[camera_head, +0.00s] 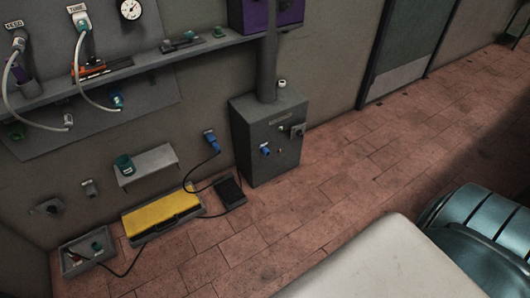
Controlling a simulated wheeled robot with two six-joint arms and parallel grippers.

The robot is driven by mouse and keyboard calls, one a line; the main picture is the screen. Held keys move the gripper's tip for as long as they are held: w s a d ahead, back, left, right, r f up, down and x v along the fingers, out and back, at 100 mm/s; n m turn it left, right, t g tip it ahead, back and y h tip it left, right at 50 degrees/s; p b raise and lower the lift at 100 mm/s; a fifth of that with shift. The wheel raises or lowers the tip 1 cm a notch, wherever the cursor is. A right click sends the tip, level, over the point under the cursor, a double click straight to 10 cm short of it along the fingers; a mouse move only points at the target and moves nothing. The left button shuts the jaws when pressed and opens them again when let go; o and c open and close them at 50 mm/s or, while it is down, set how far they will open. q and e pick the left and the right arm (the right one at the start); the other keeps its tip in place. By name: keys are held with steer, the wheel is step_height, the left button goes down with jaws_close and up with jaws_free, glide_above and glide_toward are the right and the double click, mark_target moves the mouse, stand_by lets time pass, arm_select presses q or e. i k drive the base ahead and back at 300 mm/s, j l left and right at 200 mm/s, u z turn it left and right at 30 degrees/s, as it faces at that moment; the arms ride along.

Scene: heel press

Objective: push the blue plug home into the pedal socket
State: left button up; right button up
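A blue plug-like piece (210,139) sits at the low wall, left of the grey cabinet, with a dark cable curving down from it towards the floor. Another small blue piece (265,150) is on the front of the grey cabinet (270,168). A wide yellow pedal-like unit (160,214) with a dark frame lies on the floor by the wall. A smaller black pedal-like unit (229,191) lies to its right. I cannot tell which part is the pedal socket or how far any plug is seated. Neither gripper is in view.
A grey open bin (69,265) stands at lower left, a dark cable running from it. A small wall shelf (147,170) carries a green cup (124,164). A long shelf (150,60) runs above.

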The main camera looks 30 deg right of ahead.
mark_target(214, 144)
steer(key=i+l, duration=0.2)
steer(key=i, duration=0.25)
steer(key=i+l, duration=0.25)
steer(key=i, duration=0.25)
steer(key=i+l, duration=0.2)
steer(key=i, duration=0.25)
steer(key=l+z, duration=0.05)
